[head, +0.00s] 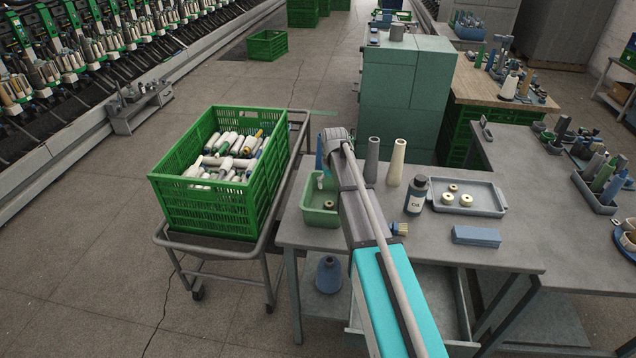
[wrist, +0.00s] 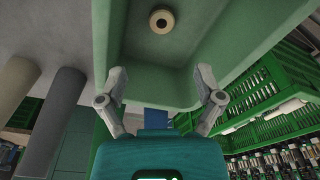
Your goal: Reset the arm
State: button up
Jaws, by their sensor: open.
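My gripper (wrist: 160,78) is open, with nothing between its two spread fingers in the wrist view. The small green bin (wrist: 240,25) fills the upper part of that view, beyond the fingertips. A cream ring-shaped piece (wrist: 162,20) lies on its floor. In the head view my arm reaches out over the grey table (head: 290,232), and the same bin (head: 312,216) stands at the table's left side. My gripper is over or close to the bin there, mostly hidden by the arm. I cannot tell its exact height.
A grey cone (head: 372,160) and a cream cone (head: 396,162) stand beside my arm. To their right are a dark oil bottle (head: 416,196), a shallow tray (head: 484,207) with cream rings, and a blue block (head: 476,236). A green crate (head: 205,212) of bobbins stands on a cart at left.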

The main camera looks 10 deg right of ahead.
jog(key=s+a+g, duration=0.1)
jog(key=s, duration=2.8)
jog(key=shift+s+a+m, duration=0.2)
jog(key=shift+a+m, duration=0.05)
jog(key=shift+m, duration=0.15)
jog(key=shift+c, duration=0.3)
